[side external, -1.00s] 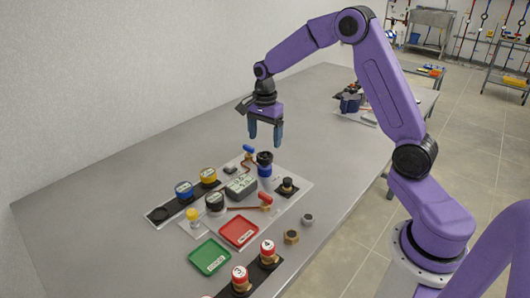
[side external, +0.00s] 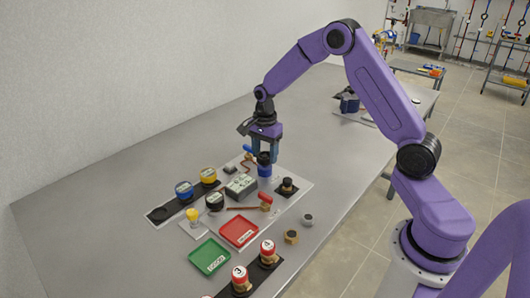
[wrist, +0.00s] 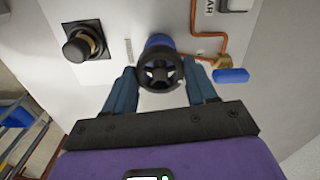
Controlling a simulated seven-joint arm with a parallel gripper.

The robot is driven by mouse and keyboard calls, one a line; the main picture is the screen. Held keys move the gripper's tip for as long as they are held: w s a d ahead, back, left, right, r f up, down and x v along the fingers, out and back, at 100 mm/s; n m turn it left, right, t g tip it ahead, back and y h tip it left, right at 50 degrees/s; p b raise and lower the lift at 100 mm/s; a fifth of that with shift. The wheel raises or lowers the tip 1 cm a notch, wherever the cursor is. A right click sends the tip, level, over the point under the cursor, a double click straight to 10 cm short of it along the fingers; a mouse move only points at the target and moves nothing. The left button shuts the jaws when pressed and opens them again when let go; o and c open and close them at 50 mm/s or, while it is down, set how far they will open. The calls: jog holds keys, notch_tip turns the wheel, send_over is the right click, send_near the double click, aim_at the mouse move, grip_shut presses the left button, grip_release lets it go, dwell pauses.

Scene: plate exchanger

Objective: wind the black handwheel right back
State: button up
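The black handwheel (wrist: 160,73) has spokes and sits on top of a blue valve body (side external: 264,171) on the grey plate. In the wrist view the blue body (wrist: 159,41) shows just behind the wheel. My gripper (side external: 264,157) points down over the wheel. In the wrist view my gripper (wrist: 160,70) has one dark blue finger on each side of the wheel, with a small gap at the left. The gap at the right looks narrower, and I cannot tell whether that finger touches. The wheel is mostly hidden by the fingers in the side view.
A copper pipe and blue lever (wrist: 231,76) lie close to the right finger in the wrist view. A black knob (side external: 287,185) stands to the right of the valve. A grey box (side external: 241,185), a red tray (side external: 239,231) and a green tray (side external: 210,257) lie nearer the camera.

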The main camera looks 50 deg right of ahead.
dwell(0.3)
jog(key=n, duration=0.7)
jog(key=shift+n, duration=0.3)
jog(key=n, duration=0.3)
jog(key=shift+n, duration=0.3)
jog(key=n, duration=1)
jog(key=shift+w+n, duration=0.1)
jog(key=shift+n, duration=0.3)
jog(key=n, duration=0.5)
jog(key=shift+n, duration=0.4)
jog(key=o, duration=1.1)
jog(key=shift+c, duration=0.2)
